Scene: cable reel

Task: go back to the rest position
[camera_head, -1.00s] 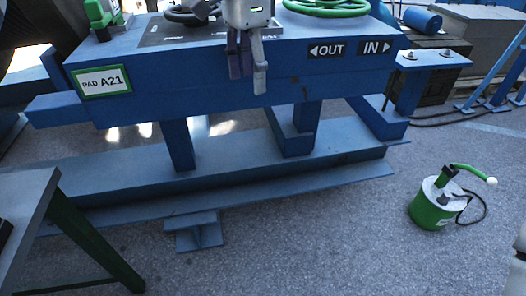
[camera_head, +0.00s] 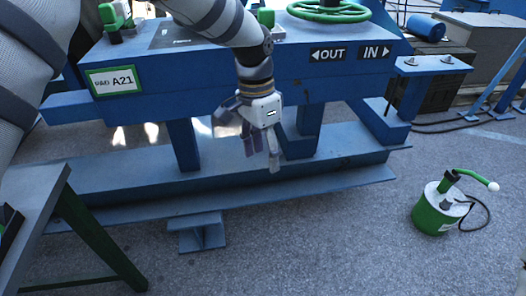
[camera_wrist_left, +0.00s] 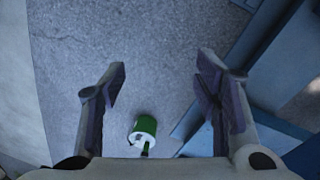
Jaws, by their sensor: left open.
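My left gripper (camera_head: 249,140) hangs in front of the blue reel stand (camera_head: 290,85), its fingers pointing down. My left arm reaches in from the upper left of the head view. My right gripper is not in view.
A green handwheel (camera_head: 330,12) sits on the stand above the OUT and IN labels. A green can with a hand pump (camera_head: 437,210) stands on the ground at right. A table (camera_head: 28,200) is at lower left.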

